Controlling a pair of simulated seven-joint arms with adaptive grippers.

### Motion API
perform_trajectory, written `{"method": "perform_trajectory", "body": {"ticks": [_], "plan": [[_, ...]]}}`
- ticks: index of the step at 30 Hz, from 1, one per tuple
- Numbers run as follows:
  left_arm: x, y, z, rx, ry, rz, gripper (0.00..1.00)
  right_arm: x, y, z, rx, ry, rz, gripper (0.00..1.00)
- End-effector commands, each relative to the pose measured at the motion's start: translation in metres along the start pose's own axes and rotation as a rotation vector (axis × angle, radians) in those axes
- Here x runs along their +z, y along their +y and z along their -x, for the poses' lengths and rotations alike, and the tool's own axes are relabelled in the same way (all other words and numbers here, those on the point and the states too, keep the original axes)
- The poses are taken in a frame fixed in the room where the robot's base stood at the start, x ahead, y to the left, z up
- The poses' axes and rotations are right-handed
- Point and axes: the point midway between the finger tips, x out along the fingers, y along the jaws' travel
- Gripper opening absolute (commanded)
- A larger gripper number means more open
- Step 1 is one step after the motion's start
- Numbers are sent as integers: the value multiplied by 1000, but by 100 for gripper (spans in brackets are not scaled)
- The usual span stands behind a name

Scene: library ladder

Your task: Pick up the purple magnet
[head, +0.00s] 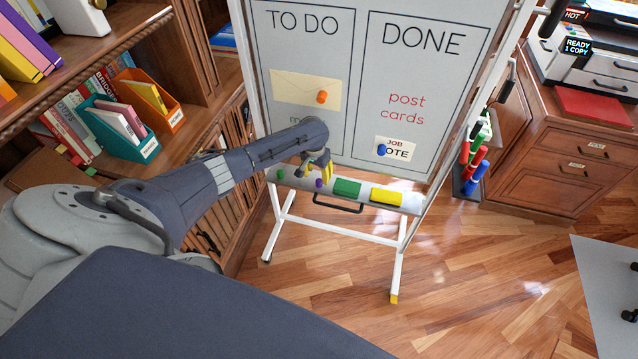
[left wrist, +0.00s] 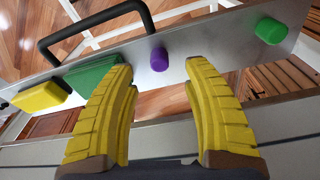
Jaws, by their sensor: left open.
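The purple magnet (head: 319,183) sits on the whiteboard's metal tray (head: 414,202), between a green magnet and a green eraser. In the left wrist view the purple magnet (left wrist: 159,60) shows ahead of and between my yellow fingertips, apart from both. My left gripper (head: 317,172) is at the board's lower edge, close above the tray. In the left wrist view my left gripper (left wrist: 158,75) is open with nothing between its fingers. My right gripper is not in view.
The tray also holds a green magnet (head: 281,174), a green eraser (head: 347,188) and a yellow eraser (head: 386,196). A black handle (head: 338,207) hangs below the tray. On the whiteboard, an orange magnet (head: 322,96) and a blue magnet (head: 382,150) hold papers. A bookshelf (head: 120,60) stands left.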

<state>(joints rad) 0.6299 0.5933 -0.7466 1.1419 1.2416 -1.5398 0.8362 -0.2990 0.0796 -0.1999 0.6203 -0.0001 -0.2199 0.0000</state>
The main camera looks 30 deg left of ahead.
Motion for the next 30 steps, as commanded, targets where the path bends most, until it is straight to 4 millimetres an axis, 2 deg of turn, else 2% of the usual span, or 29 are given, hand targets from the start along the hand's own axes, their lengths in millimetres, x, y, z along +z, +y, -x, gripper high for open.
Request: {"method": "perform_trajectory", "body": {"ticks": [7,18,30], "plan": [[-1,1,-9,0,0,1,50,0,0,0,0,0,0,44],[-5,2,-46,0,-1,2,50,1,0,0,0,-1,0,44],[-5,1,-55,0,1,0,50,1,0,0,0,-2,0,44]]}}
